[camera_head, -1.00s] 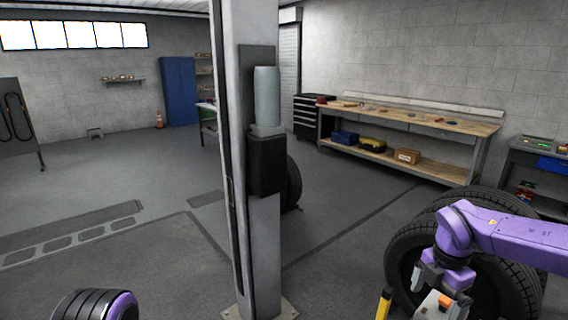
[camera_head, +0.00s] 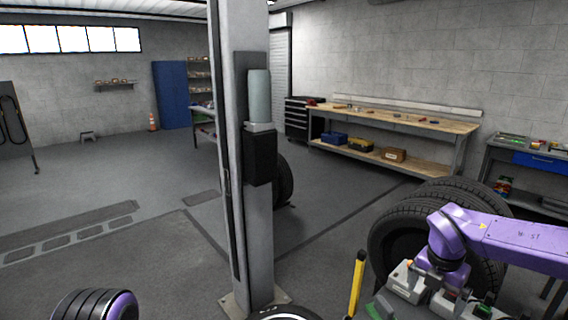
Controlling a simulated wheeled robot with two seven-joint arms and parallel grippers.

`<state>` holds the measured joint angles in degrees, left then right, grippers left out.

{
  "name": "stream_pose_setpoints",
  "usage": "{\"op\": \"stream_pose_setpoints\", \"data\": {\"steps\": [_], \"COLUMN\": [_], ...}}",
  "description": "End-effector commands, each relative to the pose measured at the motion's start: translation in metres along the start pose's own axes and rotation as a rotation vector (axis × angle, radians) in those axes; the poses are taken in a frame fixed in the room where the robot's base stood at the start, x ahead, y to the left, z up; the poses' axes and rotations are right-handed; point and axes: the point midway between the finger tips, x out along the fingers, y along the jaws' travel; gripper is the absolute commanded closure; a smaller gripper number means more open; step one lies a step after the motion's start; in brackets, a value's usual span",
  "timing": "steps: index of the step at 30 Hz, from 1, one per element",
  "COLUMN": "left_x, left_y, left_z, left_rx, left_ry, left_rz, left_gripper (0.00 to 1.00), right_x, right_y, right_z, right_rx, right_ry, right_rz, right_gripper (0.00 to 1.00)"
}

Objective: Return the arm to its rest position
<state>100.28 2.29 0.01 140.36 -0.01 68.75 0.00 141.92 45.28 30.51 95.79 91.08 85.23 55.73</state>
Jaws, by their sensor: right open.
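My right arm (camera_head: 510,238) is purple and reaches in from the right edge. Its forearm is roughly level and its wrist bends down in front of the stacked black tires. My right gripper (camera_head: 428,290) hangs below the wrist at the lower right. It is open, and I see nothing held in it. Its fingertips are hard to separate from the grey and green parts around them. A purple and black joint of my left arm (camera_head: 95,305) shows at the bottom left. My left gripper is out of view.
Black tires (camera_head: 398,235) stand close behind my right wrist. A yellow handle (camera_head: 357,280) rises left of them. A grey lift post (camera_head: 253,215) stands in the middle. A long workbench (camera_head: 400,118) lines the back wall. The floor at left is largely clear.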

Motion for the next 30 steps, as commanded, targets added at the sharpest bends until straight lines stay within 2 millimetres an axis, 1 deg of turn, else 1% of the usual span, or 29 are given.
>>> {"op": "stream_pose_setpoints", "data": {"steps": [5, 8, 11, 13, 14, 15, 17, 18, 20, 21, 23, 24, 26, 27, 30], "left_x": [0.002, 0.006, 0.014, 0.023, 0.027, 0.033, 0.042, 0.048, 0.057, 0.062, 0.07, 0.075, 0.082, 0.086, 0.093], "left_y": [0.0, 0.0, 0.001, 0.002, 0.002, 0.003, 0.004, 0.004, 0.005, 0.005, 0.006, 0.006, 0.007, 0.007, 0.008], "left_z": [0.001, 0.003, 0.006, 0.01, 0.011, 0.014, 0.018, 0.02, 0.024, 0.026, 0.029, 0.031, 0.034, 0.036, 0.039], "left_rx": [0.0, 0.0, 0.0, 0.0, 0.0, 0.0, 0.0, 0.0, 0.0, 0.0, 0.0, 0.0, 0.0, 0.0, 0.0], "left_ry": [0.0, 0.0, -0.001, -0.001, -0.001, -0.001, 0.0, 0.0, 0.0, 0.0, 0.0, 0.0, 0.0, -0.001, -0.001], "left_rz": [0.0, 0.0, -0.001, -0.001, -0.001, 0.0, 0.0, 0.0, 0.0, 0.0, -0.001, 0.0, -0.001, 0.0, 0.0], "left_gripper": [1.0, 1.0, 1.0, 1.0, 1.0, 1.0, 1.0, 1.0, 1.0, 1.0, 1.0, 1.0, 1.0, 1.0, 1.0], "right_x": [0.022, 0.049, 0.088, 0.126, 0.145, 0.172, 0.213, 0.238, 0.273, 0.293, 0.319, 0.333, 0.35, 0.358, 0.374], "right_y": [-0.008, -0.013, -0.019, -0.023, -0.026, -0.031, -0.042, -0.052, -0.072, -0.089, -0.117, -0.136, -0.165, -0.182, -0.211], "right_z": [0.011, 0.011, 0.003, -0.012, -0.023, -0.04, -0.072, -0.097, -0.134, -0.159, -0.195, -0.216, -0.241, -0.253, -0.27], "right_rx": [-0.355, -0.645, -1.011, -1.346, -1.511, -1.745, -2.093, -2.312, -2.61, -2.787, -3.014, 2.995, 2.911, 2.872, 2.814], "right_ry": [-0.183, -0.295, -0.39, -0.438, -0.45, -0.461, -0.452, -0.436, -0.4, -0.371, -0.315, 0.263, 0.183, 0.131, 0.035], "right_rz": [-0.093, -0.205, -0.357, -0.486, -0.545, -0.618, -0.703, -0.739, -0.754, -0.742, -0.696, 0.624, 0.524, 0.478, 0.42], "right_gripper": [0.0, 0.0, 0.0, 0.0, 0.0, 0.0, 0.0, 0.0, 0.0, 0.0, 0.0, 0.0, 0.0, 0.0, 0.0]}}
